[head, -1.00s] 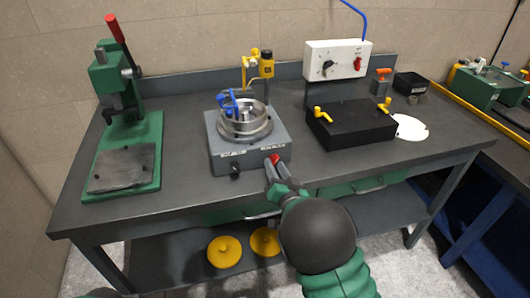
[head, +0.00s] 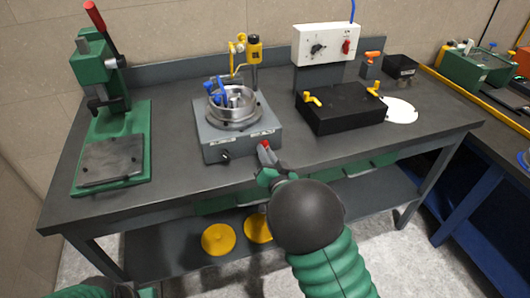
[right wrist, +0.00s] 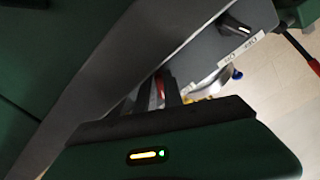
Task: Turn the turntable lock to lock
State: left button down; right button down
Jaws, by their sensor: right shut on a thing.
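The grey turntable box (head: 238,143) stands on the bench with a round metal turntable (head: 233,112) on top. A red knob (head: 265,145) sits at its front right corner, and I take it for the turntable lock. My right gripper (head: 264,153) is at this corner, shut on the red knob. In the right wrist view, red (right wrist: 160,86) shows between the dark fingers; the rest of the knob is hidden. Its exact turn angle cannot be told. Of my left arm, only a small part shows at the bottom left edge; its fingers are out of frame.
A black switch (head: 225,158) and white labels are on the box's front. A green press (head: 103,115) stands left, a black block (head: 342,112) with yellow handles right, and a white control box (head: 328,42) behind it. Yellow discs (head: 219,239) lie on the lower shelf.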

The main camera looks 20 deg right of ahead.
jog(key=shift+d+r, duration=0.1)
jog(key=n+b, duration=0.1)
jog(key=n, duration=0.5)
jog(key=shift+d, duration=0.15)
jog(key=n, duration=0.5)
jog(key=shift+d+r+n+b, duration=0.1)
jog(key=shift+r+n+b, duration=0.05)
jog(key=shift+n+b, duration=0.15)
jog(key=shift+w, duration=0.1)
dwell(0.3)
jog(key=c, duration=1.5)
grip_release()
jog(key=shift+o, duration=0.2)
